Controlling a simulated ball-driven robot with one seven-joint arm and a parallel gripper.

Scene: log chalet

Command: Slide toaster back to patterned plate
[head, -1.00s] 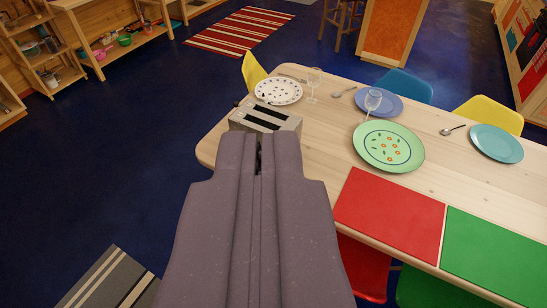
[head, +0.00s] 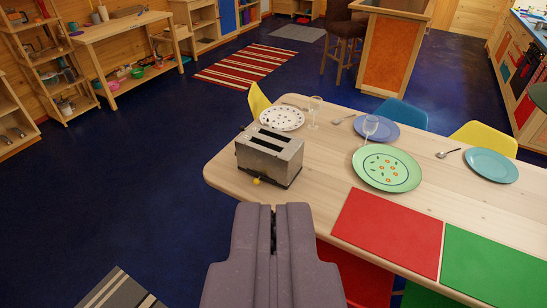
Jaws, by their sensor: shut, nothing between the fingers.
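The toaster (head: 270,158) is a silver two-slot box with dark sides and a yellow knob low on its near face. It stands upright near the table's left end. A white plate with a dark spotted pattern (head: 282,118) lies just behind it. The toaster's top hides part of the plate's near edge, and I cannot tell whether they touch. A green plate with orange and dark motifs (head: 386,168) lies to the right. My gripper (head: 273,208) is shut and empty, in front of the toaster in the picture, with a visible gap below it.
The wooden table (head: 320,170) is bare between the toaster and the green plate. A wine glass (head: 315,110) stands right of the spotted plate, and another (head: 370,127) stands by the blue plate (head: 383,131). A red mat (head: 388,231) lies near the front edge. A yellow chair (head: 258,100) stands behind.

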